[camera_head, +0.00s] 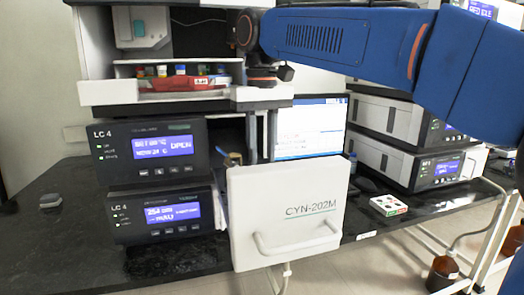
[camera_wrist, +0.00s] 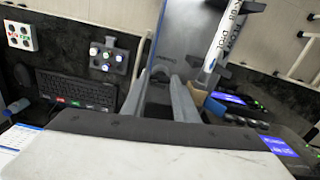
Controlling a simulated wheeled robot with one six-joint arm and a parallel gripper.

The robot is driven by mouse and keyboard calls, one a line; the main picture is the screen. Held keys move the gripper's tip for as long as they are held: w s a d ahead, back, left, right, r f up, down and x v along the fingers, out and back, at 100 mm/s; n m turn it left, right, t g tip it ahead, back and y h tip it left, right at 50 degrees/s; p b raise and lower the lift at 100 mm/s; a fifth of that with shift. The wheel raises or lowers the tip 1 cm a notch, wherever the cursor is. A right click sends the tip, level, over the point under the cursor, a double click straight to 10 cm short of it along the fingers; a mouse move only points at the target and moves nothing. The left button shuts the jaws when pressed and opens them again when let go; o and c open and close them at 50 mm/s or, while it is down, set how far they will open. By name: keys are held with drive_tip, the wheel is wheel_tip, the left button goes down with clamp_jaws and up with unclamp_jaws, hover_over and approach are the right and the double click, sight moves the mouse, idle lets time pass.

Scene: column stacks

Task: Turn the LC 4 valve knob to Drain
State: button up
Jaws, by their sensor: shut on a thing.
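The LC 4 stack (camera_head: 115,170) stands at the left in the head view, with two dark modules and lit blue screens. A white panel marked CYN-202M (camera_head: 260,195), with a handle, stands out in front of it at the right. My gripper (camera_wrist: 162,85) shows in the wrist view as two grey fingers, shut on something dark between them. The LC 4 valve knob is not clearly seen; my fingers and palm cover that spot. Its setting and the Drain mark cannot be read. In the head view my blue arm reaches in from the right, with its wrist above the stack.
A red tray with small bottles (camera_head: 180,84) sits on the stack's upper shelf. A monitor (camera_head: 308,128) stands behind the white panel. More white modules (camera_head: 385,160) stand at the right, with a small button box (camera_head: 388,206) on the dark bench. A keyboard (camera_wrist: 75,90) lies near my fingers.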

drive_tip(key=shift+n, duration=2.3)
drive_tip(key=o, duration=1.1)
drive_tip(key=shift+c, duration=0.2)
drive_tip(key=shift+r, duration=0.1)
wheel_tip(320, 180, up, 12)
